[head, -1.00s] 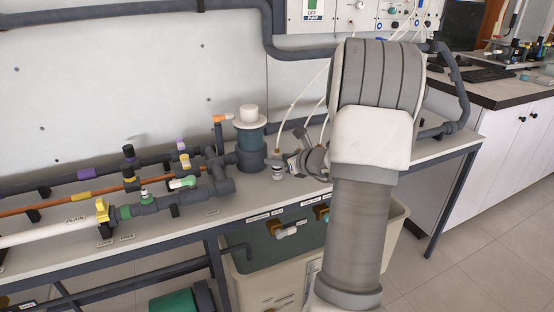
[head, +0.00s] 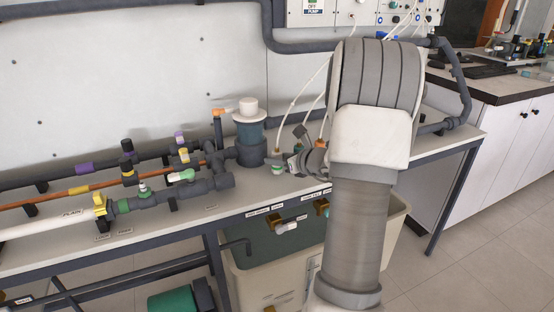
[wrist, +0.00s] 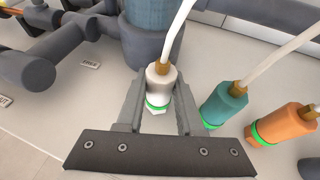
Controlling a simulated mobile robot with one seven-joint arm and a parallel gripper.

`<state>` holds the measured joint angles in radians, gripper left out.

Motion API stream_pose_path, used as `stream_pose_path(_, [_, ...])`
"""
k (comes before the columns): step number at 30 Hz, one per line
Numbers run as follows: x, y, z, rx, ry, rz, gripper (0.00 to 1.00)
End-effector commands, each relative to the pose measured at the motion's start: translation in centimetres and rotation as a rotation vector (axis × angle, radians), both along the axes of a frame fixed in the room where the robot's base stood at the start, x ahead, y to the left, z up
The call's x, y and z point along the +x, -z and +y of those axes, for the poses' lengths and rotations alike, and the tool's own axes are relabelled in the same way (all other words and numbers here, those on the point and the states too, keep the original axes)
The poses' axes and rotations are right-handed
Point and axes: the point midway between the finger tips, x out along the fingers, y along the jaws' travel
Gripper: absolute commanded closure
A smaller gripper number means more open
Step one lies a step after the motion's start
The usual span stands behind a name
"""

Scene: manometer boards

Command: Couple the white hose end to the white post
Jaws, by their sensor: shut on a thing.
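The white hose end (wrist: 158,78) stands upright in the wrist view, with a brass fitting and a white hose at its top. A green ring (wrist: 157,104) circles its lower edge, and a pale nut-like base, apparently the white post (wrist: 154,111), shows just below, touching it. My gripper (wrist: 158,88) is shut on the hose end, one grey finger on each side. In the head view the green-ringed hose end (head: 277,168) is small, beside my gripper (head: 288,163), on the bench near the tank.
A teal hose end (wrist: 223,105) and an orange hose end (wrist: 284,125), both green-ringed, stand close on the right in the wrist view. The blue-grey tank (head: 250,135) and grey pipes with valves (head: 190,185) are to the left in the head view.

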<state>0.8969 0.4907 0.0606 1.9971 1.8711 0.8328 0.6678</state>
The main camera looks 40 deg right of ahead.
Motion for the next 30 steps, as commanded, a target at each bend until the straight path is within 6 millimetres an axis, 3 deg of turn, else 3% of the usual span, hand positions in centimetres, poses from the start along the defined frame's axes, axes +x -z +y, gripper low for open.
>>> stream_pose_path(10, [-0.1,0.3,0.0,0.002,0.001,0.006,1.00])
stream_pose_path(11, [-0.1,0.3,0.0,0.002,0.001,0.006,0.59])
stream_pose_path(16, [-0.1,0.2,0.0,0.002,0.001,0.005,0.29])
stream_pose_path(25, [-0.1,0.1,0.0,0.001,0.000,0.004,0.29])
stream_pose_path(30, [-1.6,-0.7,-0.2,0.000,0.003,0.005,0.29])
